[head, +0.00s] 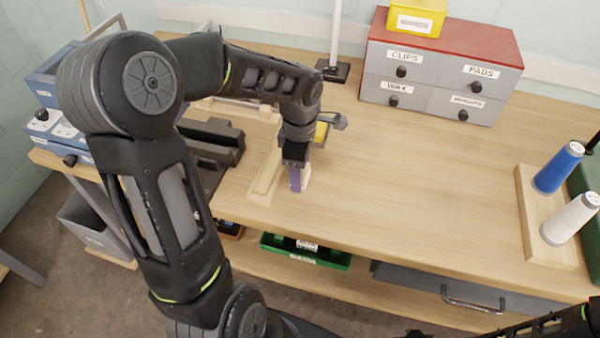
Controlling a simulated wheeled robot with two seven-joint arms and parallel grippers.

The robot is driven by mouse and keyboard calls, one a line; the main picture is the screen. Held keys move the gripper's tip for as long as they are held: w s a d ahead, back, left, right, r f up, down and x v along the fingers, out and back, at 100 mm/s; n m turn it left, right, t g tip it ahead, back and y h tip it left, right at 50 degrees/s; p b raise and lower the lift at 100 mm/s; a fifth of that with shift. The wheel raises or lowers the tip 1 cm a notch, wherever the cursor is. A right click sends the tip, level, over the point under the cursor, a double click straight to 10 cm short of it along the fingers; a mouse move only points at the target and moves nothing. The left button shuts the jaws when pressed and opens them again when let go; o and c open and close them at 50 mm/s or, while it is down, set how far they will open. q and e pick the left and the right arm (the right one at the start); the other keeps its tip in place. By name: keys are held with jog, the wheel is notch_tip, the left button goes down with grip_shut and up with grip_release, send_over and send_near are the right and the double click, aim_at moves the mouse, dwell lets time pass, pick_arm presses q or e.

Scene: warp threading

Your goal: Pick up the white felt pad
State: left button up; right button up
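My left arm reaches in from the left, and its gripper (296,156) points down over the bench near the wooden frame. A small purple piece with a pale cream side (296,180) shows right at the fingertips. I cannot tell whether the fingers are shut on it or only beside it. I cannot pick out a white felt pad for certain; a drawer labelled PADS (476,80) is in the grey cabinet and looks shut. Part of my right arm shows at the bottom right; its gripper is not in view.
The wooden bench (420,190) is clear in the middle. A grey cabinet with a red top (440,65) carries a yellow box (415,20). Blue (559,168) and white (570,220) thread spools stand at right. A green tray (305,252) sits below the bench.

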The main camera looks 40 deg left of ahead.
pick_arm(q)
jog(key=shift+r, duration=0.1)
notch_tip(320, 180, up, 10)
jog(key=shift+f+b, duration=0.1)
jog(key=shift+b, duration=0.35)
dwell(0.4)
jog(key=o, duration=0.8)
jog(key=c, duration=0.6)
